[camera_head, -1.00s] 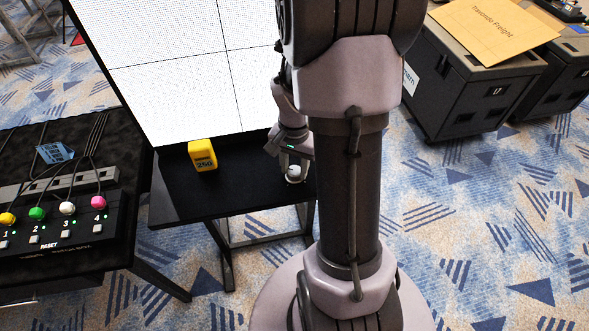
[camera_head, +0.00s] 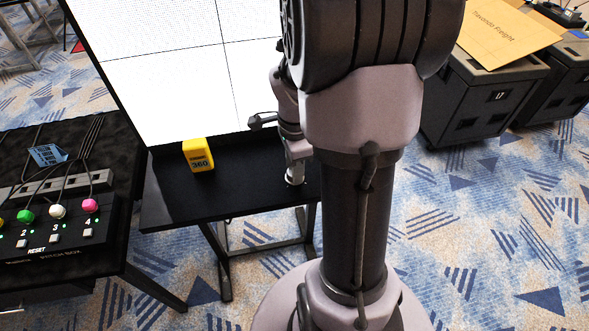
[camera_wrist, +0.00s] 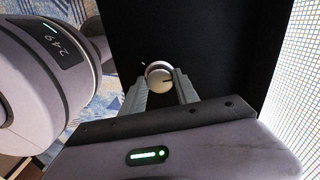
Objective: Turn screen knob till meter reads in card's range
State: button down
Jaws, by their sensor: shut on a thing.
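The yellow meter (camera_head: 199,155) stands on the black shelf under the lit screen and its display reads 360. The pale round knob (camera_wrist: 158,71) is on the black surface in the wrist view, with a dark pointer line on its face. My gripper (camera_wrist: 161,84) is shut on the knob, one finger on each side. In the head view my gripper (camera_head: 296,166) is low at the right end of the shelf, partly behind my arm, and the knob is mostly hidden. No card with a readable range shows.
A black table at left holds a button box (camera_head: 62,235) with coloured knobs, cables and a blue piece (camera_head: 47,155) whose print I cannot read. The screen (camera_head: 180,75) rises behind the shelf. Dark cases (camera_head: 487,95) with a yellow envelope (camera_head: 510,38) stand at right.

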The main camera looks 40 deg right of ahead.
jog(key=shift+m+b, duration=0.3)
jog(key=shift+m, duration=0.6)
jog(key=c, duration=0.9)
grip_release()
notch_tip(320, 180, up, 18)
jog(key=p, duration=0.6)
jog(key=shift+f, duration=0.25)
